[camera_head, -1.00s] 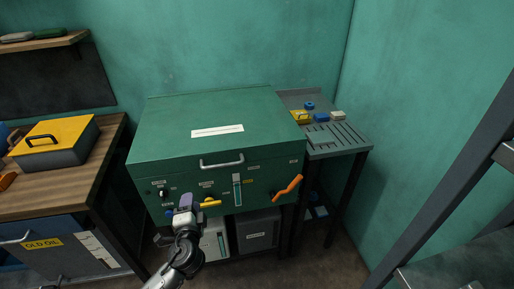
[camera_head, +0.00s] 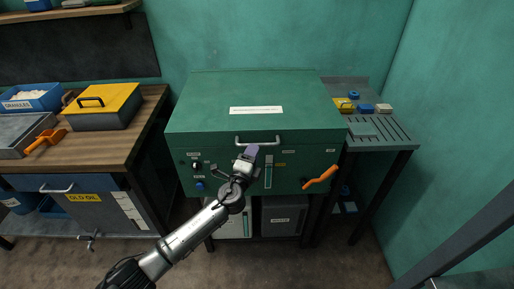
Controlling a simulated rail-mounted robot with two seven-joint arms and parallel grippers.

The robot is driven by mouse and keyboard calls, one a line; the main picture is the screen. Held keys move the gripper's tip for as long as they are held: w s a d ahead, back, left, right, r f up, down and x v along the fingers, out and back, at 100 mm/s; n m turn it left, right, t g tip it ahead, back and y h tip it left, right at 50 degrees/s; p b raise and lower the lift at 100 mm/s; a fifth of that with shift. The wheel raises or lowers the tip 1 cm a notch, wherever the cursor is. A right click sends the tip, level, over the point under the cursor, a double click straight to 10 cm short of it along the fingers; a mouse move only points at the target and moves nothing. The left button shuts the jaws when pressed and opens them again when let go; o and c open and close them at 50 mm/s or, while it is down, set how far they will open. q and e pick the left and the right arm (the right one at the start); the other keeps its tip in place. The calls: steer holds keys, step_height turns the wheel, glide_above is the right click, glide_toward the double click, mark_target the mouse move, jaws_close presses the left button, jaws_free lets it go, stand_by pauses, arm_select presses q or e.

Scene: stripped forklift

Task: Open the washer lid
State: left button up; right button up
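The washer is a green box with a closed lid (camera_head: 210,100) that carries a white label strip. A silver bar handle (camera_head: 275,139) sits at the lid's front edge. My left gripper (camera_head: 247,156) is in front of the washer, just below the left part of the handle. A purple-grey finger shows near the bar; I cannot tell whether it touches it, or how far apart the fingers are. An orange lever (camera_head: 322,178) is on the washer's front at right. My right gripper is not in view.
A wooden bench (camera_head: 140,125) with a yellow-lidded toolbox (camera_head: 103,103) and orange scoop (camera_head: 46,140) stands at left. A slatted grey side shelf (camera_head: 385,132) with small parts adjoins the washer at right. Grey containers (camera_head: 283,218) stand beneath the washer. Floor in front is open.

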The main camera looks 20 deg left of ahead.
arm_select(q)
steer(key=shift+w+r+b, duration=0.2)
steer(key=shift+w+b, duration=0.05)
steer(key=shift+w, duration=0.8)
steer(key=shift+w+r+b, duration=0.2)
steer(key=shift+w+b, duration=0.05)
steer(key=shift+w, duration=0.8)
steer(key=shift+c, duration=0.4)
jaws_close()
